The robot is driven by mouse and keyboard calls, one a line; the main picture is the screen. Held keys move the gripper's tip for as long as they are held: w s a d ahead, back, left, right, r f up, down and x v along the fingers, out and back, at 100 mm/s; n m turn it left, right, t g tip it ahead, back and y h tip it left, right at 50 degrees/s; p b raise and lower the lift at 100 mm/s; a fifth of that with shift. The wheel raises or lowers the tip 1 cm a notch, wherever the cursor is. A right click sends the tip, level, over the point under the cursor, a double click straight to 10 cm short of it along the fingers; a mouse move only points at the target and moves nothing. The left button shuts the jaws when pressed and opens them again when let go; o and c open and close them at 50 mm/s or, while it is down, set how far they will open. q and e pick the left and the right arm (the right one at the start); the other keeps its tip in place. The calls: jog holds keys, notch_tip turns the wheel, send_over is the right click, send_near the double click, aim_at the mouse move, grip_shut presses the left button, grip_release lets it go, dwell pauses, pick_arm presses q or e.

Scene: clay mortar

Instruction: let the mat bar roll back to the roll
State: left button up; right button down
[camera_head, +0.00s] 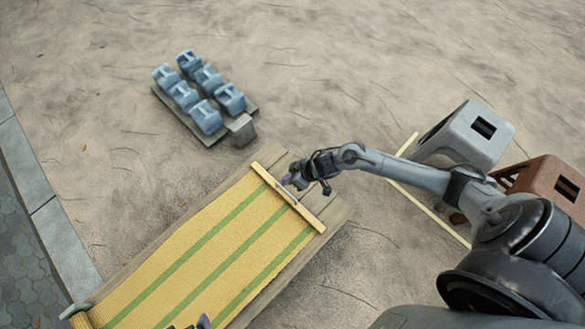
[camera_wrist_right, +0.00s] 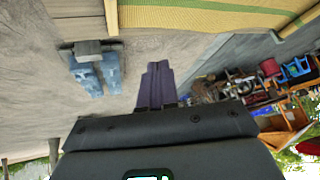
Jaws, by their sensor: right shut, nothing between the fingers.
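The yellow mat (camera_head: 185,258) with green stripes lies drawn out along a wooden board. Its pale wooden bar (camera_head: 312,218) crosses the far end, with a thin handle (camera_head: 285,194) on it. The roll end (camera_head: 77,311) shows at the lower left; most of the roll is out of frame. My right gripper (camera_head: 289,180) is over the bar, close to the handle; contact is unclear. In the right wrist view its purple fingers (camera_wrist_right: 156,84) are together and empty, with the mat (camera_wrist_right: 210,14) above them in the picture. Purple tips of my left gripper (camera_head: 190,325) show at the bottom edge over the mat.
A board with several blue-grey blocks (camera_head: 205,116) lies beyond the mat. A grey hollow block (camera_head: 465,135) and a brown one (camera_head: 548,183) stand at right, near a pale strip (camera_head: 430,212) on the ground. A stone kerb (camera_head: 62,240) runs at left. Ground beyond is clear.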

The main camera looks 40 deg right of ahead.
jog(key=w+d+f+m+g+y+b, duration=0.1)
jog(key=d+f+m+g+b, duration=0.15)
jog(key=d+f+b, duration=1.25)
jog(key=shift+m+t, duration=0.25)
jog(key=shift+t, duration=0.1)
jog(key=b+x, duration=0.1)
jog(key=x, duration=0.2)
jog(key=b+x, duration=0.1)
jog(key=x, duration=0.2)
jog(key=b+x, duration=0.2)
jog(key=x, duration=0.2)
jog(key=shift+s+a, duration=0.25)
jog(key=shift+a, duration=0.2)
jog(key=a, duration=0.1)
jog(key=a+b, duration=0.1)
jog(key=shift+a+f, duration=0.35)
jog(key=shift+a, duration=0.05)
jog(key=shift+a+b, duration=0.4)
jog(key=shift+a, duration=0.25)
pick_arm(q)
notch_tip(320, 180, down, 24)
jog(key=shift+d+r, duration=0.2)
jog(key=shift+d, duration=0.05)
jog(key=shift+w, duration=0.1)
